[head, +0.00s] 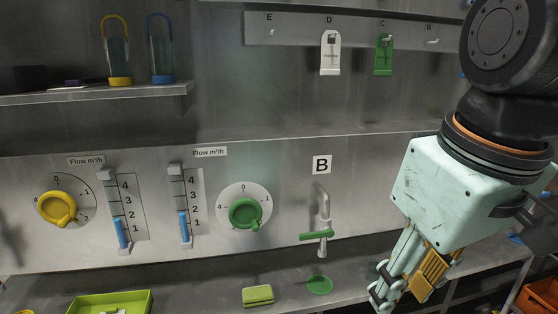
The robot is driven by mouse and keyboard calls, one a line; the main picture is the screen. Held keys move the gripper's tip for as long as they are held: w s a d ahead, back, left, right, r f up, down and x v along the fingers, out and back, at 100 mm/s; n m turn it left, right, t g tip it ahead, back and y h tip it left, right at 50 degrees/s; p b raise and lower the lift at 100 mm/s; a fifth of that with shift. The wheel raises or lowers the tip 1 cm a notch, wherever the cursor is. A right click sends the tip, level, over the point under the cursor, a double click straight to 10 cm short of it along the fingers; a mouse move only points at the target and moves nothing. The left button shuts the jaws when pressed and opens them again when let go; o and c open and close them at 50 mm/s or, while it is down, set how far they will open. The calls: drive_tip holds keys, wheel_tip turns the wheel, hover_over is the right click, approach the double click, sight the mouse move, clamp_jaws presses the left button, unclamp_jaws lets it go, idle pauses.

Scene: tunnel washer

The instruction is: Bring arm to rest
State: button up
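My arm comes down along the right side of the head view. My gripper (386,288) has a pale mint body and points down and to the left, with its fingers over the front of the counter near the bottom edge. The fingers overlap one another from this side, so I cannot tell whether they are apart or closed. I see no object held between them. The gripper is to the right of a green disc (319,285) on the counter and below and right of the tap (322,225) marked B.
The wall panel holds a yellow dial (57,208), a green dial (245,213) and two flow gauges. A green sponge-like block (258,295) and a lime tray (112,303) are at the front. White (330,54) and green (383,55) tags hang above. An orange crate (540,296) stands lower right.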

drive_tip(key=s+d+f+m+t+b, duration=0.1)
drive_tip(key=s+d+f+m+b, duration=0.1)
drive_tip(key=s, duration=0.5)
drive_tip(key=shift+d+f+m+h, duration=0.3)
drive_tip(key=shift+d+f+m, duration=0.15)
drive_tip(key=shift+m, duration=0.35)
